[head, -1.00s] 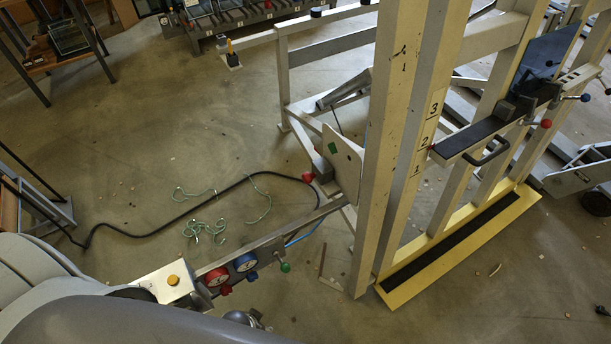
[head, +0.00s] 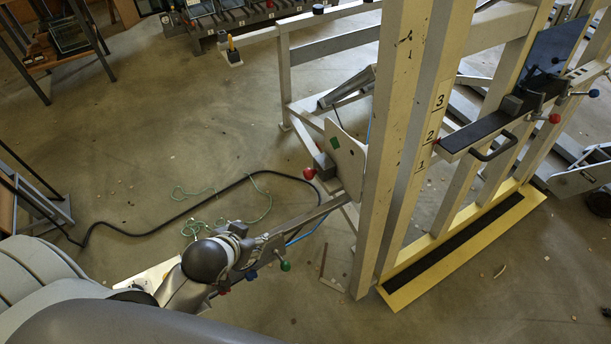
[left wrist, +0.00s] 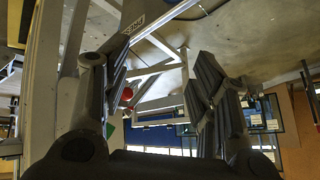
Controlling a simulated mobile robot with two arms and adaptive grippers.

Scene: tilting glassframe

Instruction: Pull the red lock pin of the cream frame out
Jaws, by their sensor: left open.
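The cream frame (head: 398,150) stands upright in the middle and right of the head view. A red knob (head: 309,173), which looks like the lock pin's head, sits at the frame's left side beside a pale plate (head: 345,160). A red ball also shows in the left wrist view (left wrist: 127,93), between the fingers and close to the left one. My left gripper (head: 258,248) is low and to the left of the red knob, apart from it. Its fingers (left wrist: 160,80) are open and empty in the left wrist view. The pin's shaft cannot be made out.
A panel arm with a green knob (head: 285,266) is partly hidden by my left arm. A black cable (head: 160,232) and green cord (head: 262,205) lie on the floor. A black rail (head: 490,130) with another red knob (head: 554,118) is on the right.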

